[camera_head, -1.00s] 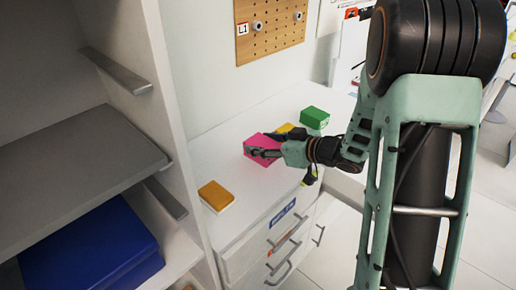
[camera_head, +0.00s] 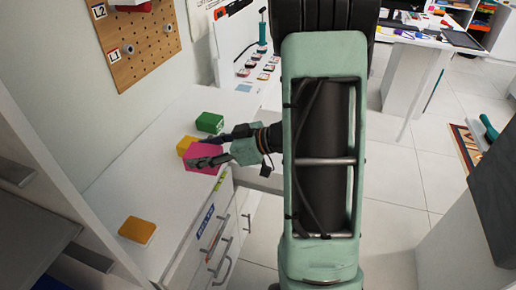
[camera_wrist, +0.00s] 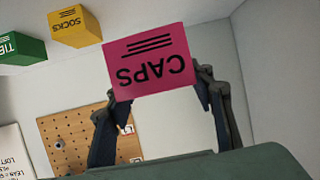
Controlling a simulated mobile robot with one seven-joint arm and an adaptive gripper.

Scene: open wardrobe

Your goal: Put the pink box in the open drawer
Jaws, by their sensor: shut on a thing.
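The pink box (camera_head: 203,156) is at the far part of the white counter, close to its front edge. My gripper (camera_head: 208,149) reaches it from the right, with a finger on either side, and is shut on it. I cannot tell whether the box touches the counter. In the wrist view the pink box (camera_wrist: 150,62) shows its face marked CAPS upside down, between my fingers (camera_wrist: 160,115). The white drawers (camera_head: 207,236) with metal handles are below the counter at the front.
A green box (camera_head: 210,122) and a yellow box (camera_head: 185,145) stand beside the pink one. An orange box (camera_head: 137,230) lies nearer on the counter. A pegboard (camera_head: 138,45) hangs on the wall. The middle of the counter is clear. Open floor lies right.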

